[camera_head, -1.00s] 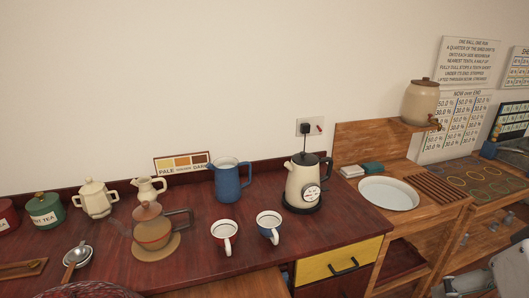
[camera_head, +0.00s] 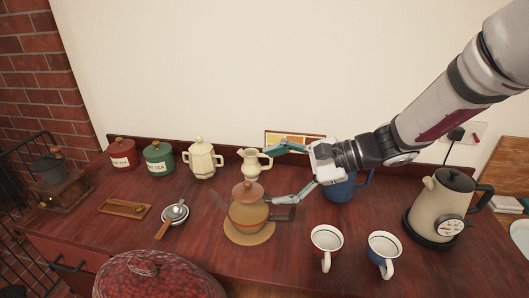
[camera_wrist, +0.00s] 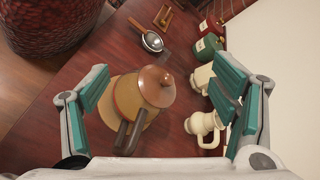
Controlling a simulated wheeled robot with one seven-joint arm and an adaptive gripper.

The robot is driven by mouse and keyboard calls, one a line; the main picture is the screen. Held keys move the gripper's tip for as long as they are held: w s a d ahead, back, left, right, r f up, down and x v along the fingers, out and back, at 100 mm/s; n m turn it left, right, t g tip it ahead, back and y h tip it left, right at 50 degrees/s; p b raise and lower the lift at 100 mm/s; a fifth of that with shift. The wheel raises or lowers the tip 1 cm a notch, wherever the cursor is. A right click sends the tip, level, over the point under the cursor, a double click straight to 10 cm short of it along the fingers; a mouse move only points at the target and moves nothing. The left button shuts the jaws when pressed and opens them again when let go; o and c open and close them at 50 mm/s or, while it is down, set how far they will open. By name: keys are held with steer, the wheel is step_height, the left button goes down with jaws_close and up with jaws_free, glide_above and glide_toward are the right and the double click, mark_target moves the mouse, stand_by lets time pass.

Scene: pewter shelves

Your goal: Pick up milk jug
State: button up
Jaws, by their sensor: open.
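The milk jug (camera_head: 252,165) is a small cream jug with a side handle. It stands upright at the back of the dark red counter, near the wall. In the wrist view the milk jug (camera_wrist: 201,123) is right of centre, with its handle toward the bottom. My gripper (camera_head: 272,174) is open, to the right of the jug, its fingers spread and pointing left. In the wrist view my gripper (camera_wrist: 160,88) has the brown lidded teapot (camera_wrist: 150,90) and the jug between its spread fingers in the picture. I see no contact with the jug.
The teapot (camera_head: 248,210) stands on a round mat in front of the jug. A lidded cream sugar pot (camera_head: 202,160) is left of the jug. The blue pitcher (camera_head: 340,188) is partly behind my gripper. Two cups (camera_head: 326,245) and a kettle (camera_head: 440,205) are right.

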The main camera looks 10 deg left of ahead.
steer(key=w+a+f+m+t+y, duration=0.1)
steer(key=w+f+m+t+y, duration=0.25)
steer(key=w+f+m, duration=0.45)
steer(key=m+t+h+b, duration=0.1)
steer(key=m+t+h, duration=0.1)
steer(key=m+t, duration=0.45)
glide_toward(256, 164)
steer(key=shift+m+v, duration=0.25)
steer(key=shift+v, duration=0.65)
steer(key=shift+w+a, duration=0.2)
steer(key=shift+w, duration=0.1)
steer(key=x, duration=1.1)
steer(key=shift+w+a, duration=0.1)
steer(key=c, duration=1.8)
